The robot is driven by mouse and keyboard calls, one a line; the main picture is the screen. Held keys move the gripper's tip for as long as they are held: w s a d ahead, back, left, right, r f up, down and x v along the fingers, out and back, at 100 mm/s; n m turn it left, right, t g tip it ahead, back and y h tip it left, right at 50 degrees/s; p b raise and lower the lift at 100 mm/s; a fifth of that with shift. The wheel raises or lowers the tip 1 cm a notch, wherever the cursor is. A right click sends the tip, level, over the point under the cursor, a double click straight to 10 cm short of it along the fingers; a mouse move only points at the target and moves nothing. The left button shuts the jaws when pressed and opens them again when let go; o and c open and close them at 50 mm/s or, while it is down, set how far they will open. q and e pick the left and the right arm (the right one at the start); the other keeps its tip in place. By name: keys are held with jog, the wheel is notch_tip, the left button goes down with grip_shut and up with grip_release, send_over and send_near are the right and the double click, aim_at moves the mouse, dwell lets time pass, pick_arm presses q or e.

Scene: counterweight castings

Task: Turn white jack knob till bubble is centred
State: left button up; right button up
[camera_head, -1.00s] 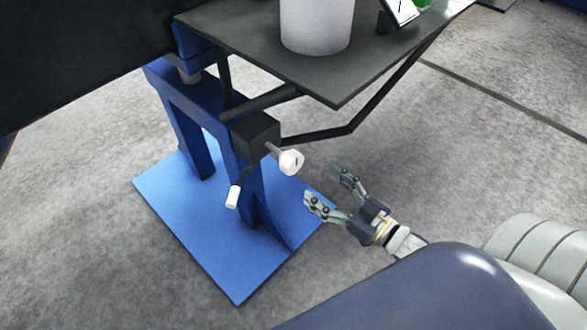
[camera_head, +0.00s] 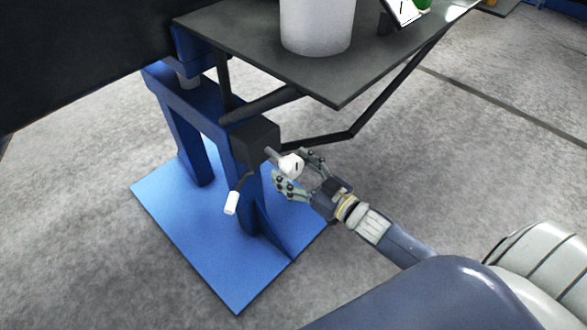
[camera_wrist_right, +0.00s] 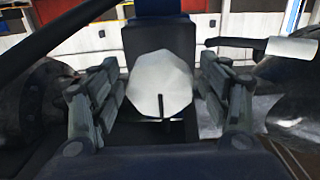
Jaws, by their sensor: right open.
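The white jack knob (camera_head: 291,164) sticks out on a short shaft from a black box (camera_head: 255,141) on the blue stand. It has a dark mark on its face. My right gripper (camera_head: 296,170) is open, with its fingers on either side of the knob. In the right wrist view the knob (camera_wrist_right: 160,85) sits between the two open fingers, with a gap showing on each side. A bubble level is not recognisable in these views. My left gripper is not in view.
A crank handle with a white grip (camera_head: 231,203) hangs from the black box, left of the knob. A dark tabletop (camera_head: 330,82) overhangs above, carrying a white cylinder (camera_head: 316,25). A black brace (camera_head: 390,93) runs beneath it. The blue base plate (camera_head: 205,250) lies below.

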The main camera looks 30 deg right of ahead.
jog(key=c, duration=1.1)
jog(key=shift+o, duration=0.2)
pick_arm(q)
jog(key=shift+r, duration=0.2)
pick_arm(e)
jog(key=shift+r, duration=0.1)
jog(key=shift+r+n+p, duration=0.1)
jog(key=shift+n+p, duration=0.75)
jog(key=shift+n, duration=0.15)
jog(key=n+p, duration=0.3)
jog(key=n, duration=0.4)
jog(key=shift+d, duration=0.1)
jog(key=n, duration=0.2)
jog(key=shift+n, duration=0.3)
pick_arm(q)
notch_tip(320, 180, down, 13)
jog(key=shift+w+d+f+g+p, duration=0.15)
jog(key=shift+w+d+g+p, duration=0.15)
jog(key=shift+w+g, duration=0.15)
pick_arm(e)
jog(key=shift+n, duration=1.5)
